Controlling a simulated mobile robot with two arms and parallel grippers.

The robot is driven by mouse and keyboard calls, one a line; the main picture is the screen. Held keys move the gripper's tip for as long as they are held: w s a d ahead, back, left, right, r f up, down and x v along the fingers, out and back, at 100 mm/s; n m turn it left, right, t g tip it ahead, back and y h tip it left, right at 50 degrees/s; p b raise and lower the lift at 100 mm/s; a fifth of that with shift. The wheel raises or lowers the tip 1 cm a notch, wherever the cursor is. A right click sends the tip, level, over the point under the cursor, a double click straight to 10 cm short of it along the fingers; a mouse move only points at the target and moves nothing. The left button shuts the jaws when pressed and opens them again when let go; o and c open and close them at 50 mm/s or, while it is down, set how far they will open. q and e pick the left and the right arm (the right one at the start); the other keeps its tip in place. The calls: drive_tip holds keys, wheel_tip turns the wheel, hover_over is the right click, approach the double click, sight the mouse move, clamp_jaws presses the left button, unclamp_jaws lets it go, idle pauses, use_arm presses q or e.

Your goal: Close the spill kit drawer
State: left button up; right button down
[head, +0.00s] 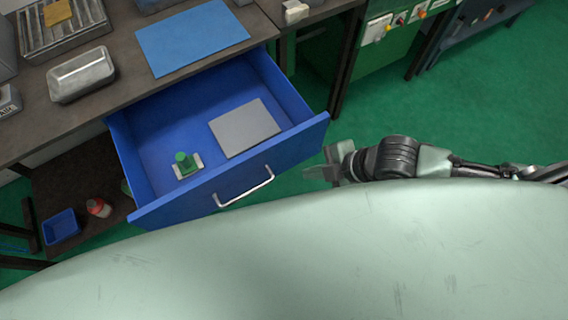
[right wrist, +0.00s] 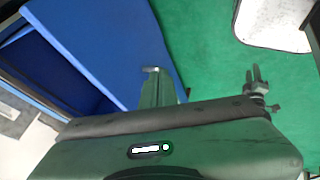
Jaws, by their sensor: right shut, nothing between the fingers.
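The blue drawer (head: 297,147) stands pulled far out from under the dark workbench. Its silver bar handle (head: 244,187) is on the front panel, which faces me. Inside lie a flat grey plate and a small green knob-like piece on a pale base. My right gripper (head: 318,172) is shut and empty, just beyond the right end of the drawer front and apart from the handle. In the right wrist view a blue panel of the drawer (right wrist: 105,40) fills the upper left, close to the fingertips (right wrist: 150,71); contact cannot be told. My left gripper is out of view.
The workbench top (head: 110,95) holds a blue mat (head: 190,38) and a metal tray (head: 82,75). A blue bin (head: 61,227) and a red-and-white container (head: 98,208) sit on the lower shelf. Green floor (head: 440,120) is clear to the right.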

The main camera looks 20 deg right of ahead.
drive_tip(key=p, duration=0.2)
hover_over(282, 165)
drive_tip(key=s, duration=0.3)
drive_tip(key=shift+f, duration=4)
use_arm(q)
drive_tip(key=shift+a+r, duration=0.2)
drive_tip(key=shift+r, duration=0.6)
use_arm(e)
drive_tip(key=shift+a, duration=0.35)
